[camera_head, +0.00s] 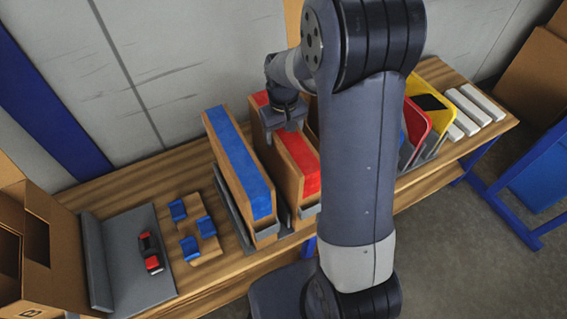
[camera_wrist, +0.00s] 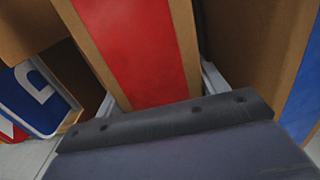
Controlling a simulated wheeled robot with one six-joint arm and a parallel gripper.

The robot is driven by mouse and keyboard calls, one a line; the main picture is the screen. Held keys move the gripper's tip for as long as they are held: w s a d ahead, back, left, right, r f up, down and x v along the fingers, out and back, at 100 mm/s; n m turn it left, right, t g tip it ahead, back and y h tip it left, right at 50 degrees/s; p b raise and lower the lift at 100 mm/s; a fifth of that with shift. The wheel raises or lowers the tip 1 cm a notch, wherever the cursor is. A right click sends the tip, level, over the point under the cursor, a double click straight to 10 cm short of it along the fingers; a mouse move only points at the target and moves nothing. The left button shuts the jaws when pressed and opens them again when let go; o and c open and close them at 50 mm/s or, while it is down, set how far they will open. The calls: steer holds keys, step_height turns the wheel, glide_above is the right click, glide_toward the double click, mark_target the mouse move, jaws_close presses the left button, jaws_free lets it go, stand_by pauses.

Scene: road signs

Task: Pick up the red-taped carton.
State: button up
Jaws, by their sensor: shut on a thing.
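The red-taped carton (camera_head: 302,163) is a tall, narrow brown box with a wide red strip along its top, standing upright at the middle of the bench. My gripper (camera_head: 287,118) is at the upper, far part of this carton, shut on it. In the wrist view, the red strip of the carton (camera_wrist: 145,50) fills the middle, with a finger of my gripper (camera_wrist: 160,88) on each side of it. The carton's lower part is mostly hidden, and I cannot tell whether it is clear of its grey holder.
A blue-taped carton (camera_head: 242,165) stands close on the left. Blue clips (camera_head: 190,247) and a grey tray (camera_head: 140,265) lie left. The wooden bench (camera_head: 135,185) is clear at its back left.

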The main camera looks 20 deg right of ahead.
steer(key=c, duration=0.6)
jaws_close()
steer(key=shift+r, duration=0.1)
